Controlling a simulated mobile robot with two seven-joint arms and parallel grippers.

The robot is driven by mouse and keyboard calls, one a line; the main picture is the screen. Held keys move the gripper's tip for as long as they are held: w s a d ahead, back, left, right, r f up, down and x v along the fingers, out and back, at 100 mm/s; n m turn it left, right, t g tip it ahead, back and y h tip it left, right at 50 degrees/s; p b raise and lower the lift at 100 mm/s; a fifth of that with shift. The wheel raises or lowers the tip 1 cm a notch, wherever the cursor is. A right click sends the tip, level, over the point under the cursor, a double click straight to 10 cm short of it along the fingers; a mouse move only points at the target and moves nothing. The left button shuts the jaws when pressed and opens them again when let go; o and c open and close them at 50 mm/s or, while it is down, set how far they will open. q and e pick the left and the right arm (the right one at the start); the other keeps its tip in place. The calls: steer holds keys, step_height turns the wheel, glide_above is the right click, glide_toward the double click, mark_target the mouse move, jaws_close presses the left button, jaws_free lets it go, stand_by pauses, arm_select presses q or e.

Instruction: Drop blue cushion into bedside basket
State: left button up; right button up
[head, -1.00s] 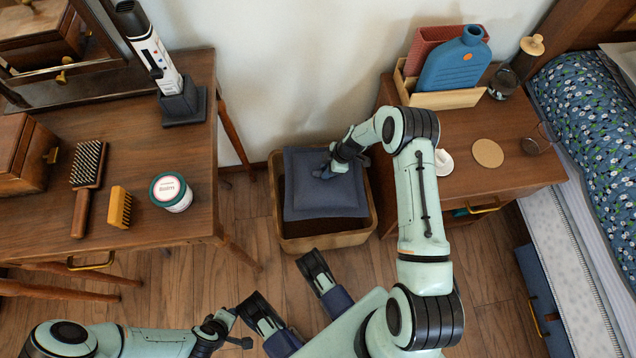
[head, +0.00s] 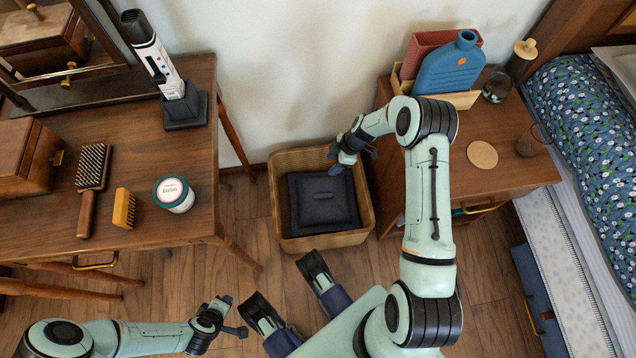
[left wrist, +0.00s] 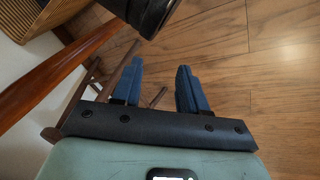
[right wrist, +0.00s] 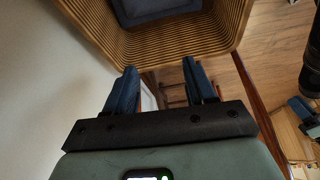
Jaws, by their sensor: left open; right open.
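The dark blue cushion (head: 325,200) lies flat inside the woven basket (head: 290,160), down below the rim, in the head view. Part of the cushion (right wrist: 155,8) and the basket's slatted wall (right wrist: 225,30) show in the right wrist view. My right gripper (head: 338,160) is open and empty above the basket's back right part, apart from the cushion. My left gripper (head: 232,318) is open and empty, low at the lower left, over the floor and away from the basket.
The wooden dressing table (head: 120,90) at left holds a hairbrush (head: 90,185), a comb (head: 124,208) and a jar (head: 174,193). The nightstand (head: 510,130) at right holds a blue bottle (head: 448,70) and a coaster (head: 482,154). The bed (head: 590,150) is at far right.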

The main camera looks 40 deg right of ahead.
arm_select(q)
steer(key=shift+s+d+r+p, duration=0.6)
steer(key=shift+s+r+p, duration=0.05)
steer(key=shift+s+r, duration=0.3)
arm_select(e)
steer(key=v, duration=0.6)
steer(key=shift+r, duration=0.35)
steer(key=shift+s+d, duration=0.1)
